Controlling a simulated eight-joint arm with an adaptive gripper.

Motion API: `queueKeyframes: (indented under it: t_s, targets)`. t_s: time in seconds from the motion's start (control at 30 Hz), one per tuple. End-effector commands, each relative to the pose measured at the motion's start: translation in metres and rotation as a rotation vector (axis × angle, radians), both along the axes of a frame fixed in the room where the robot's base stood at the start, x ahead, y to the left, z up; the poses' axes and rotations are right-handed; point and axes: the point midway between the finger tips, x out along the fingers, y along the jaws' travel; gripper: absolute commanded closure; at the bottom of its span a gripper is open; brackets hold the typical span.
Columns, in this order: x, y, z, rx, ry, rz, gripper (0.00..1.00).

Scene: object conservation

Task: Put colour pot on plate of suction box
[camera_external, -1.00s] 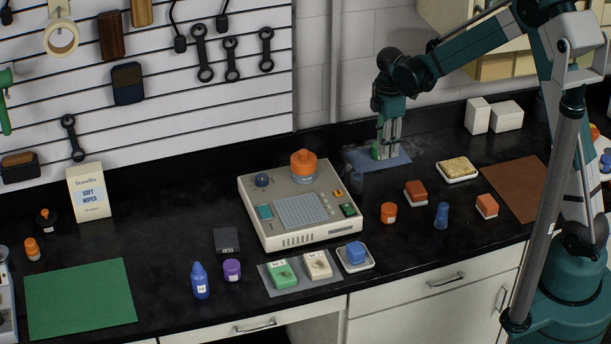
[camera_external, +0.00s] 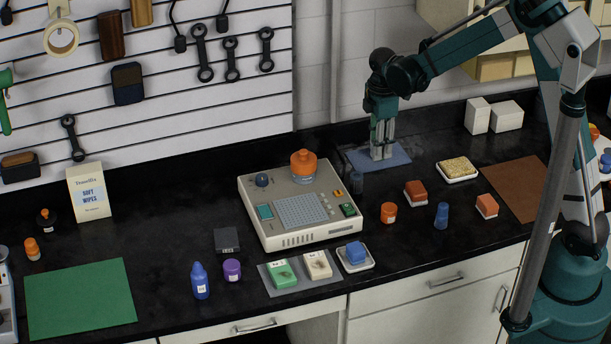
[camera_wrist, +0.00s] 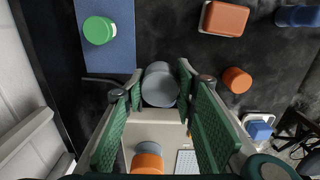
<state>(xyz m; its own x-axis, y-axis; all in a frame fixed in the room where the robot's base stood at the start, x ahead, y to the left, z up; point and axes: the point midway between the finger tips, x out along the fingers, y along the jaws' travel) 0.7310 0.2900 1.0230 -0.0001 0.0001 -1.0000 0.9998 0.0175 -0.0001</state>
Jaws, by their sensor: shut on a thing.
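My gripper (camera_external: 381,157) is over the blue mat in the external view. In the wrist view its green-padded fingers (camera_wrist: 160,88) close on a grey pot (camera_wrist: 161,91) at their tips. The held pot is hard to make out in the external view. The plate also shows partly in the wrist view (camera_wrist: 186,161).
A green pot (camera_wrist: 98,30) sits on the blue mat (camera_wrist: 112,60), hidden in the external view. An orange pot (camera_external: 388,213), a blue bottle (camera_external: 441,215) and red blocks stand to the right.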

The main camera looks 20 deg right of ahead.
Motion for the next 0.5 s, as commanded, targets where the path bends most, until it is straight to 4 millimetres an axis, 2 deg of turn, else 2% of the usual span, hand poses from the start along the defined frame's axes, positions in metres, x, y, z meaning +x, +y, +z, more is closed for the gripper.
queueKeyframes:
  t_s: [0.27, 0.5]
  targets:
    - [-0.015, 0.063, 0.015, 0.000, 0.000, 0.001, 0.84]
    - [-0.035, 0.125, 0.029, 0.000, 0.000, -0.003, 0.84]
